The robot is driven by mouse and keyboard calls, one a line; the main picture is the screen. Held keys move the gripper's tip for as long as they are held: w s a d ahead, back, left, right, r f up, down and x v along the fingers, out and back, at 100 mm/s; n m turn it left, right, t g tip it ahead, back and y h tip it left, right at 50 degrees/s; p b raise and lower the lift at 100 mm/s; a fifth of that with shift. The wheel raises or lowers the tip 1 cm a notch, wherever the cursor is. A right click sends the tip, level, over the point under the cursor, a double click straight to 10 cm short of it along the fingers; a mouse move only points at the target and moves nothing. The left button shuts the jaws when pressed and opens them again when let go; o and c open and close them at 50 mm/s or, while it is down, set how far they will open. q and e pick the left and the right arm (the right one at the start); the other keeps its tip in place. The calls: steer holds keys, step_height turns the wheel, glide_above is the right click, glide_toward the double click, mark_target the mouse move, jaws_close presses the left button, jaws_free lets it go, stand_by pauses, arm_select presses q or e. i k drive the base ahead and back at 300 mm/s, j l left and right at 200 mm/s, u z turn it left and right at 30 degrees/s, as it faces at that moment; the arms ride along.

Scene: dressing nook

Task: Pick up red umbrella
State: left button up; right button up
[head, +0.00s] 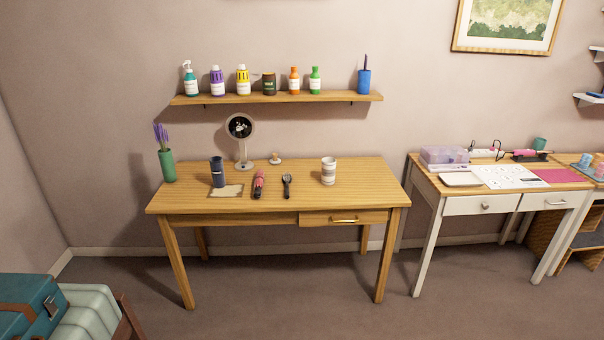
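A small folded red umbrella (258,184) with dark parts lies on the wooden table (365,190), left of the middle and towards its front edge. It points roughly from front to back. A black-handled item (287,185), perhaps a brush, lies just right of it, a small gap away. A dark blue cylinder (217,172) stands to its left, by a beige flat piece (232,191). Nothing covers the umbrella. Neither of my grippers shows in the head view.
A striped cup (328,170), a round stand mirror or fan (241,128) and a green vase (167,165) stand on the table. A shelf (220,99) with several bottles hangs above. A white desk (450,203) stands right; suitcases (25,300) sit lower left. Floor in front is clear.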

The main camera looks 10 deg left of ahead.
mark_target(259, 179)
steer(key=i+j+z, duration=0.2)
steer(key=i+j, duration=0.2)
steer(key=j, duration=0.25)
steer(key=i+j+z, duration=0.25)
steer(key=i+j, duration=0.15)
steer(key=j, duration=0.25)
steer(key=i+j+z, duration=0.1)
steer(key=j, duration=0.3)
steer(key=i+j+z, duration=0.1)
steer(key=j, duration=0.25)
steer(key=i, duration=0.1)
